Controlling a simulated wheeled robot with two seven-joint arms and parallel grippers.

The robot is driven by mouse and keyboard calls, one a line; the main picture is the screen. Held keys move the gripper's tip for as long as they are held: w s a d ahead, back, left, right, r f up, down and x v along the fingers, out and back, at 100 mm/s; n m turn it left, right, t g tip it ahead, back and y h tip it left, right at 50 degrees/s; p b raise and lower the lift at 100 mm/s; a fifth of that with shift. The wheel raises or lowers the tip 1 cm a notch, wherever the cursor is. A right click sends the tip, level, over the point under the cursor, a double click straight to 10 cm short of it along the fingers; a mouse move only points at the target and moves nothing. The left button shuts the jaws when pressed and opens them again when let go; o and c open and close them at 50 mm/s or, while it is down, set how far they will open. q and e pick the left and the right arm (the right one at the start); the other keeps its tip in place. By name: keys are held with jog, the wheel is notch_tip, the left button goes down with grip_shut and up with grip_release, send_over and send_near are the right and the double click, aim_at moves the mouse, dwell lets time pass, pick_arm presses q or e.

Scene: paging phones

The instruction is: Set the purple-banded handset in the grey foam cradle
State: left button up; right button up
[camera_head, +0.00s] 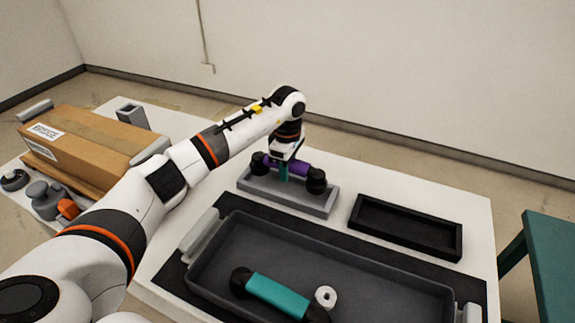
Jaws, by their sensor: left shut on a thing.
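The purple-banded handset (299,169) has black rounded ends and a purple middle. It lies lengthwise along the grey foam cradle (287,198), at or just over its top; I cannot tell whether it touches. My left gripper (283,174) points down from above and is shut around the middle of the handset. The gripper hides part of the purple band. The cradle stands on the white table behind the large grey tray. My right gripper is not in view.
The dark grey tray (232,226) holds a teal-banded handset (277,295) and a small white ring (325,297). An empty black tray (407,245) is right of the cradle. A cardboard box (85,140) and grey items stand at left. A green table (550,255) is at right.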

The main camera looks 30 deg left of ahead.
pick_arm(q)
notch_tip(320, 180, down, 2)
jog(key=shift+f+b, duration=0.1)
jog(key=shift+b, duration=0.4)
jog(key=shift+f, duration=0.3)
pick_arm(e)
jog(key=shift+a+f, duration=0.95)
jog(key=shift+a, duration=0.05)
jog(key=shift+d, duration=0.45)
pick_arm(q)
jog(key=shift+f+b, duration=0.55)
jog(key=shift+b, duration=0.1)
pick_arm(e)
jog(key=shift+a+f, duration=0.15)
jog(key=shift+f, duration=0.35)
pick_arm(q)
jog(key=o, duration=0.9)
jog(key=shift+c, duration=0.2)
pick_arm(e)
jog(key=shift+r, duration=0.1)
pick_arm(q)
jog(key=shift+r+p, duration=3.55)
jog(key=shift+r, duration=1.95)
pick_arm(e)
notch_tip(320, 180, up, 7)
